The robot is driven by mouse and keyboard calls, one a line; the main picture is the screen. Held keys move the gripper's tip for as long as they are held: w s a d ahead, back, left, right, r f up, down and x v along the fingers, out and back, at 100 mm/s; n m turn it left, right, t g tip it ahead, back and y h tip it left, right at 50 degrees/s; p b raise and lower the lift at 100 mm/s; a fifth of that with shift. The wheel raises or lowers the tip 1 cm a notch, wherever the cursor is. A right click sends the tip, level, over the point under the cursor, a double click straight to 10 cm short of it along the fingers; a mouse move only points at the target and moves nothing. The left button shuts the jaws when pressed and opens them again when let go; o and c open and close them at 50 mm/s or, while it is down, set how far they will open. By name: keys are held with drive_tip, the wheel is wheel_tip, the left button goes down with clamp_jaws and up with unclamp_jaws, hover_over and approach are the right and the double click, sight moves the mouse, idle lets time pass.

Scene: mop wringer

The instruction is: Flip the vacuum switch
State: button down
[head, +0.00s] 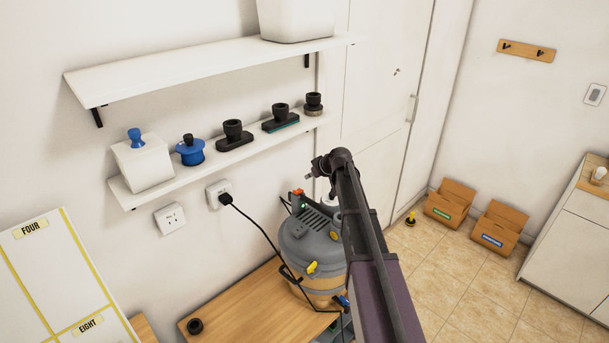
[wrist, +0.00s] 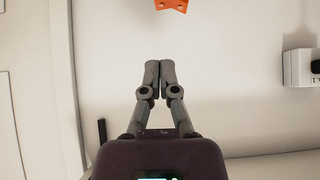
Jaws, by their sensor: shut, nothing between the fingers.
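The vacuum (head: 300,245) is a grey drum with a tan lower band, standing upright on the wooden bench. A small orange-red part (head: 298,192), which looks like its switch, sits on top near a green light. An orange piece also shows, cut off, at the top edge of the wrist view (wrist: 170,4); it appears to be the same part. My gripper (wrist: 153,68) is shut and empty, its fingertips together and apart from the orange piece. In the head view my arm hides the vacuum's right side, and the fingertips are hard to make out.
A black cord runs from the wall socket (head: 219,193) to the vacuum. A lower shelf (head: 165,185) with several attachments hangs above left, under an upper shelf (head: 200,72). The wooden bench (head: 240,305) is mostly clear at left, with a small black ring (head: 195,326).

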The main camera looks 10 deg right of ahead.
drive_tip(key=p+v, duration=0.3)
drive_tip(key=v, duration=0.3)
drive_tip(key=shift+w+d+p, duration=0.25)
drive_tip(key=shift+d+p, duration=0.05)
drive_tip(key=shift+d, duration=0.15)
drive_tip(key=s+a+f+m+g+h+b, duration=0.1)
drive_tip(key=s+f, duration=0.3)
drive_tip(key=s, duration=0.7)
drive_tip(key=s+a+f+m+g+h+b, duration=0.2)
drive_tip(key=s+a+f+m+g+b, duration=0.1)
drive_tip(key=s, duration=0.8)
drive_tip(key=s+a+f+m+g+h+b, duration=0.2)
drive_tip(key=s+a+f+g, duration=0.1)
drive_tip(key=s, duration=0.9)
drive_tip(key=shift+a+f+g, duration=0.4)
drive_tip(key=shift+a+f, duration=0.15)
drive_tip(key=shift+f, duration=0.25)
drive_tip(key=shift+s, duration=0.1)
